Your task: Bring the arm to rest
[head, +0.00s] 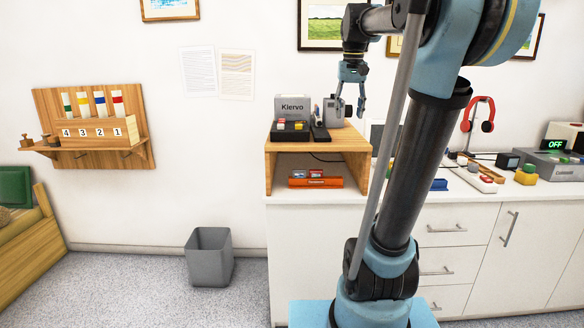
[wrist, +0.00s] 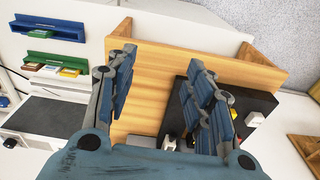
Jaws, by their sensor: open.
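My gripper (head: 351,103) hangs from my arm above the right part of the small wooden shelf (head: 360,142) in the head view. Its blue fingers point down. In the wrist view my gripper (wrist: 160,75) is open, with its two fingers spread wide and bare wood of the shelf top between them. It holds nothing. My arm rises from the blue base at the lower middle of the head view, bends at the top and reaches left.
A black tray (head: 290,135) with coloured blocks and a grey Kiervo box (head: 292,105) stand on the shelf close to my gripper. Red headphones (head: 478,115) and a device reading OFF (head: 556,160) are on the right counter. A grey bin (head: 209,258) stands on open floor.

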